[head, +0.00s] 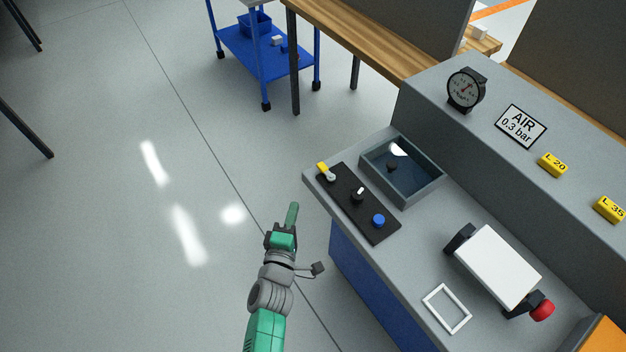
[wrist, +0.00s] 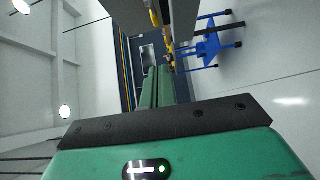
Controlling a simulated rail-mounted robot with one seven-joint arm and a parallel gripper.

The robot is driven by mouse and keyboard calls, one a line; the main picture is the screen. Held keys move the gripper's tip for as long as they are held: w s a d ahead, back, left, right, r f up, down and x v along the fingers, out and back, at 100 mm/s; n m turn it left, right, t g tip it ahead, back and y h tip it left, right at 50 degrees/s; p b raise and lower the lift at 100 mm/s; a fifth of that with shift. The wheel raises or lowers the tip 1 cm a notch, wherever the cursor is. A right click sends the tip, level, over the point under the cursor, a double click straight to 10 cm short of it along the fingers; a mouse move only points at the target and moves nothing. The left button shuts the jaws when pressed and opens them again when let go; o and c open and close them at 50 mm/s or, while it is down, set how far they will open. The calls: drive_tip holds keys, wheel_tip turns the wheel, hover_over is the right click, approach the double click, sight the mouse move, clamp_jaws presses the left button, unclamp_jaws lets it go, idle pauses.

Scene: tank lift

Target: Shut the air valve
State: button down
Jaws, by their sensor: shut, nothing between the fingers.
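A small valve with a yellow lever (head: 323,169) and a pale metal hub sits at the left end of a black control panel (head: 373,222) on the grey bench. Its lever points to the upper left in the head view, towards the bench edge. A black knob (head: 358,195) and a blue button (head: 378,220) share the panel. My gripper (head: 293,206) is shut and empty, off the bench edge, below and left of the valve and apart from it. In the wrist view the shut green fingers (wrist: 158,84) show; small yellow parts lie beyond their tips, not clear enough to name.
A gauge (head: 465,88) and an "AIR 0.3 bar" sign (head: 521,126) stand on the raised ledge. A white block (head: 497,266) and white frame (head: 447,309) are at right.

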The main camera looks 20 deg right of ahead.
sight(313, 185)
drive_tip(key=b+x, duration=0.2)
drive_tip(key=x, duration=0.1)
drive_tip(key=s+d+b+x, duration=0.1)
drive_tip(key=b+x, duration=0.1)
drive_tip(key=x, duration=0.2)
drive_tip(key=d+b+x, duration=0.1)
drive_tip(key=b+x, duration=0.2)
drive_tip(key=shift+w+d+f, duration=0.1)
drive_tip(key=shift+d+f, duration=0.1)
drive_tip(key=shift+d, duration=0.05)
drive_tip(key=shift+w+d+r, duration=0.15)
drive_tip(key=shift+d+r, duration=0.05)
drive_tip(key=shift+d, duration=0.15)
